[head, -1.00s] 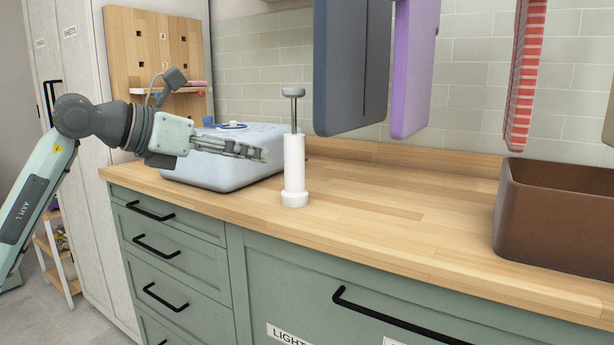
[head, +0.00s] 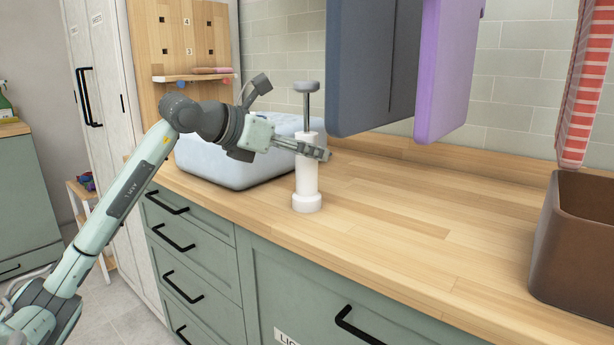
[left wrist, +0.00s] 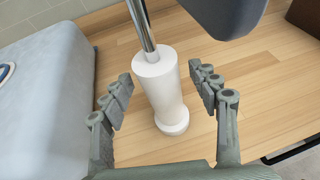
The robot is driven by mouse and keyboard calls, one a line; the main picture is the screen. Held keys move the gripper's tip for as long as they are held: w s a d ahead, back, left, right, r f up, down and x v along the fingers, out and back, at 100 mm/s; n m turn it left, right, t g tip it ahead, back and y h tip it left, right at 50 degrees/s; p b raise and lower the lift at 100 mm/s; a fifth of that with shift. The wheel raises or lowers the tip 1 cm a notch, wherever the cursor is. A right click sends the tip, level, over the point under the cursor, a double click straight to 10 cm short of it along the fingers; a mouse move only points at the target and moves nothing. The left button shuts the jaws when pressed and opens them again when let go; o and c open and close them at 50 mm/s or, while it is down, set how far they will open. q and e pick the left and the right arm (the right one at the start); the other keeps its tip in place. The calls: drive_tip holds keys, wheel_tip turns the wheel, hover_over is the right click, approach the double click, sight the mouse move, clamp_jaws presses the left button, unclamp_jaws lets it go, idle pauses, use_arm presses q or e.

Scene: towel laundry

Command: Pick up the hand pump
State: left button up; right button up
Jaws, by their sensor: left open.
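The hand pump (head: 306,183) stands upright on the wooden counter, with a white body, a metal rod and a grey knob on top. My left gripper (head: 318,152) is at the height of the upper part of its white body, and its fingers pass in front of it in the head view. In the left wrist view the pump (left wrist: 160,90) stands between the two spread fingers of the gripper (left wrist: 162,88), with a gap on each side. The gripper is open and not closed on the pump. My right gripper is in neither view.
A brown bin (head: 570,255) stands at the far right. Counter between pump and bin is clear.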

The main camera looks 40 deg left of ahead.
use_arm(q)
drive_tip(key=shift+w+d+f, duration=0.15)
drive_tip(key=shift+w+f, duration=0.05)
drive_tip(key=shift+w, duration=0.25)
clamp_jaws()
drive_tip(key=shift+r, duration=0.1)
